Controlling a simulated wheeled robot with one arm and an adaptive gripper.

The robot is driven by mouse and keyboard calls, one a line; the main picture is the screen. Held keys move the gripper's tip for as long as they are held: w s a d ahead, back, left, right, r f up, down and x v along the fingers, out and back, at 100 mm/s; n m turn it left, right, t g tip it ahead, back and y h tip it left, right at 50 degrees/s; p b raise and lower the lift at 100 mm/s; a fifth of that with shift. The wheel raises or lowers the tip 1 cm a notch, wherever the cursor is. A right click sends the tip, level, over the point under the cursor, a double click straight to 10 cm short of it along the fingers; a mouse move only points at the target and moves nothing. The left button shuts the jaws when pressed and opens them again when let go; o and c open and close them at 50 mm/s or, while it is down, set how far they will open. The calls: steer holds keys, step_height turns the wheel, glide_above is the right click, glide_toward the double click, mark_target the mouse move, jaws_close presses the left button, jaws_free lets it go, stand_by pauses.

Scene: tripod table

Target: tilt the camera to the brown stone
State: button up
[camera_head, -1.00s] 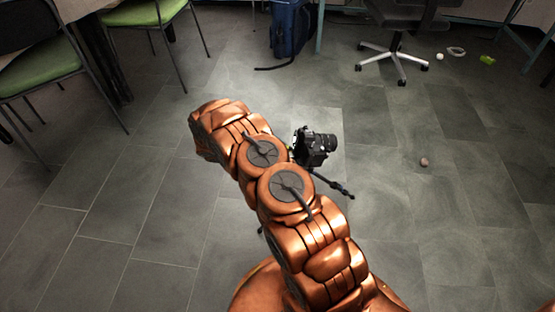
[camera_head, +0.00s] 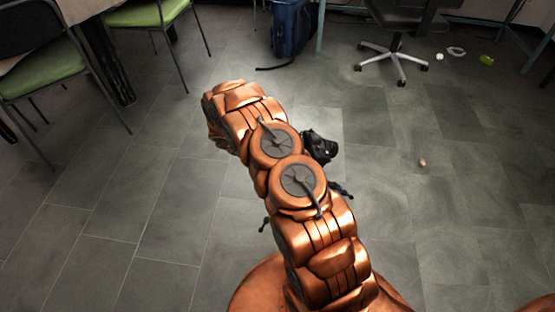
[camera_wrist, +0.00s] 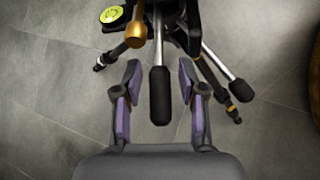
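The black camera (camera_head: 320,147) stands on a tripod just right of my arm in the head view, partly hidden by the arm. The brown stone (camera_head: 422,163) lies on the floor to its right. In the wrist view, a black-gripped tripod handle (camera_wrist: 160,96) points toward my gripper (camera_wrist: 160,70). Its end lies between my two purple-padded fingers in the picture, with a gap on both sides. My gripper is open and not clamped on it. The gripper is hidden in the head view. The camera itself is not clear in the wrist view.
A green chair (camera_head: 45,78) stands at the left, a blue backpack (camera_head: 291,28) and an office chair (camera_head: 396,55) at the back. The floor around the stone is clear.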

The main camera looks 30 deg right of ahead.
stand_by(0.3)
steer(key=v, duration=1.2)
steer(key=shift+s, duration=0.1)
